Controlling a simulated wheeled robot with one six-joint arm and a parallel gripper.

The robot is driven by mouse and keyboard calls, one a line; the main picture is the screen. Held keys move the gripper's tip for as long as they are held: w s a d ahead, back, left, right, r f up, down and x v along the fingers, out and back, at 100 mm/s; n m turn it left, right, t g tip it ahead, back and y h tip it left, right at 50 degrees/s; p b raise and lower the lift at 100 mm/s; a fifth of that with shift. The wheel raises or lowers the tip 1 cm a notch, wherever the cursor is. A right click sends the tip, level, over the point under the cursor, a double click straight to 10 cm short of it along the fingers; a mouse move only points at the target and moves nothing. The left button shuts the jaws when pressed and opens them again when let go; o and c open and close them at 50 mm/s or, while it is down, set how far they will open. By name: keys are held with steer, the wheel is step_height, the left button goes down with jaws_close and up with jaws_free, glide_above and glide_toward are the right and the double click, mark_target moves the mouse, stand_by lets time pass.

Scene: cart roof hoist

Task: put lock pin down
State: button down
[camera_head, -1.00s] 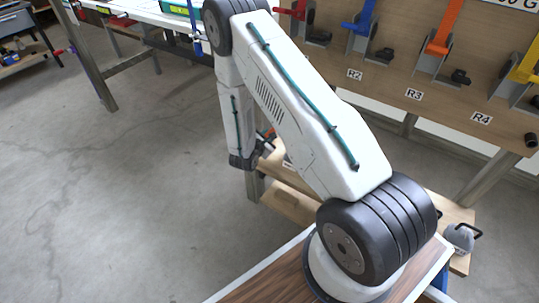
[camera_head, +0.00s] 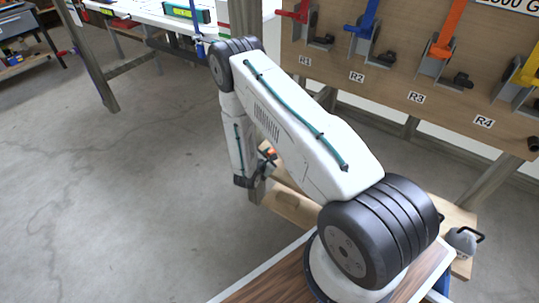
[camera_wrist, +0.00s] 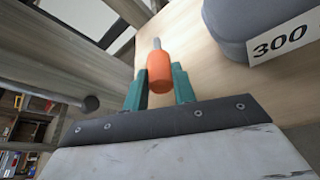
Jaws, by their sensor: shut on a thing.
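The lock pin (camera_wrist: 160,70) has an orange grip and a thin metal shaft. In the wrist view it sits between the green fingers of my gripper (camera_wrist: 158,78), which is shut on its orange grip. The shaft points away from the gripper, over a pale wooden surface (camera_wrist: 205,75). I cannot tell whether the pin touches that surface. In the head view my arm hides most of the gripper, and only a small orange bit shows beside the wrist.
A grey weight (camera_wrist: 235,22) marked 300 stands close to the right of the pin. Another grey weight (camera_head: 460,240) with a handle stands at the right in the head view. A wooden board (camera_head: 390,75) with coloured levers rises behind. The concrete floor at left is clear.

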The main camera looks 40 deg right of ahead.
steer(key=shift+f, duration=0.55)
